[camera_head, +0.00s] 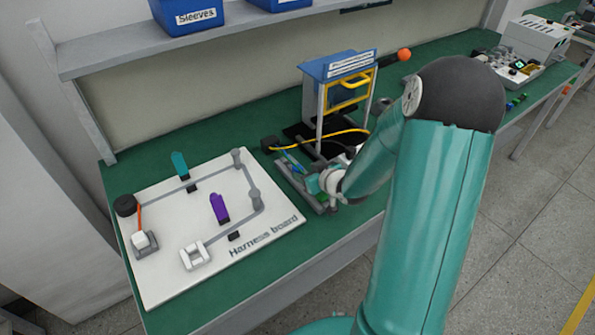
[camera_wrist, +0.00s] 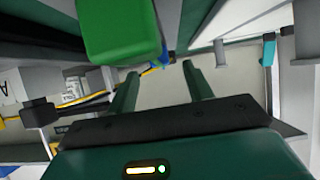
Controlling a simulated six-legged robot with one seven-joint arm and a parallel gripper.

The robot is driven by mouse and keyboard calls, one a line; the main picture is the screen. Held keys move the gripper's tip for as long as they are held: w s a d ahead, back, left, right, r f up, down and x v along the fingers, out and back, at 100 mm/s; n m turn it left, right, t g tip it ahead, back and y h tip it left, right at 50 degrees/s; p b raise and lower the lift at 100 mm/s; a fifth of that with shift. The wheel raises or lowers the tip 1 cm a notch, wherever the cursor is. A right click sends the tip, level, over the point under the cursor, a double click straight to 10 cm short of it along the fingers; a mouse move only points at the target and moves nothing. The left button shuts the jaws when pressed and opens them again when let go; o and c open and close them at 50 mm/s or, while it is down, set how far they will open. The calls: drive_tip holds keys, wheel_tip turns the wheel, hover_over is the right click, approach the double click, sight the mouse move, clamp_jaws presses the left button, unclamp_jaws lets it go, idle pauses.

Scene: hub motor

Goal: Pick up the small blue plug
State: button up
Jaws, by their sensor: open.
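A small blue piece (camera_wrist: 166,52), which looks like the blue plug, shows in the wrist view beyond my fingertips beside a yellow strand. It is small and partly hidden, so its exact shape is unclear. My gripper (camera_wrist: 160,76) is open, with its two dark green fingers apart and nothing visible between them. In the head view my gripper (camera_head: 298,170) is low over the grey fixture to the right of the harness board. My arm and hand partly cover that area, and I cannot pick out the plug there for sure.
The white harness board (camera_head: 160,270) holds a purple piece (camera_head: 219,208), a teal piece (camera_head: 180,165) and grey posts. A blue-topped stand (camera_head: 338,66) with a yellow cable (camera_head: 315,138) is close behind my gripper. In the wrist view a large green block (camera_wrist: 118,28) is near the camera.

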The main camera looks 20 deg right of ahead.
sight(300, 169)
drive_tip(key=x, duration=0.3)
drive_tip(key=shift+w+f, duration=0.1)
drive_tip(key=shift+w, duration=0.2)
drive_tip(key=shift+c, duration=0.4)
drive_tip(key=c, duration=1)
drive_tip(key=shift+r, duration=0.2)
